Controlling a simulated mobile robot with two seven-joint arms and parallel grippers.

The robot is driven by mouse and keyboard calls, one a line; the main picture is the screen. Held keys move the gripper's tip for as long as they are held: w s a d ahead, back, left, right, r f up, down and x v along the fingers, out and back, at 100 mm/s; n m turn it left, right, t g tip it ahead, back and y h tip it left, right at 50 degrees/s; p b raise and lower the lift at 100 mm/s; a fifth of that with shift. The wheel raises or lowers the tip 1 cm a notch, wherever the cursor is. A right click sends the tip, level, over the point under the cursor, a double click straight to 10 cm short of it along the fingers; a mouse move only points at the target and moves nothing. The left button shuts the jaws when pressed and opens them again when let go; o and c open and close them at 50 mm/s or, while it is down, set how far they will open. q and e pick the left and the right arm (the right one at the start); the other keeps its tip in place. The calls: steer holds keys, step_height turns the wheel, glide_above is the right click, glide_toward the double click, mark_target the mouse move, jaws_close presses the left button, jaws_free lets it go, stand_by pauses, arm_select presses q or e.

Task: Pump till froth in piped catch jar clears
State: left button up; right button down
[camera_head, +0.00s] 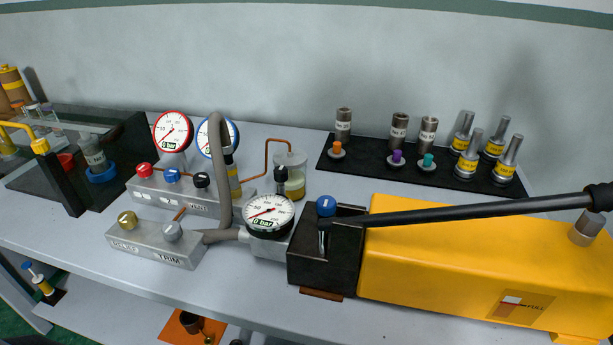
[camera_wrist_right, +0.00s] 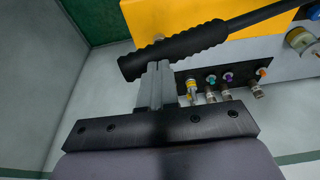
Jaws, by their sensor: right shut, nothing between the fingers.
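The yellow hand pump (camera_head: 440,260) stands on the bench with a black head block at its left end. Its long black lever (camera_head: 470,207) slopes up slightly to the right. The catch jar (camera_head: 291,182) stands behind the pump head, joined to a copper pipe, with yellowish contents low down; froth is too small to tell. My right gripper (camera_wrist_right: 160,70) shows in the right wrist view, shut and empty, its tips at the near edge of the lever's black ribbed grip (camera_wrist_right: 175,48). Contact cannot be told. My left gripper is out of view.
A gauge (camera_head: 269,213) labelled 0 bar sits left of the pump head. Two more gauges, red-rimmed (camera_head: 172,131) and blue-rimmed (camera_head: 217,137), stand behind the valve block. A black mat (camera_head: 375,168) holds several fittings at the back. A grey hose (camera_head: 222,180) arches beside the blocks.

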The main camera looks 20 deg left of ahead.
steer(key=shift+d+f+b, duration=0.25)
steer(key=shift+f+b, duration=0.3)
steer(key=shift+f, duration=0.35)
steer(key=shift+d+f+b, duration=0.25)
steer(key=shift+f+b, duration=0.25)
steer(key=shift+f, duration=0.45)
steer(key=shift+d+f+b, duration=0.25)
steer(key=shift+f+b, duration=0.3)
steer(key=shift+f, duration=0.35)
steer(key=shift+w+d+f+b, duration=0.1)
steer(key=shift+d+f+b, duration=0.15)
steer(key=shift+f+b, duration=0.65)
steer(key=shift+d+f+b, duration=0.25)
steer(key=shift+f+b, duration=0.1)
steer(key=shift+f, duration=1.1)
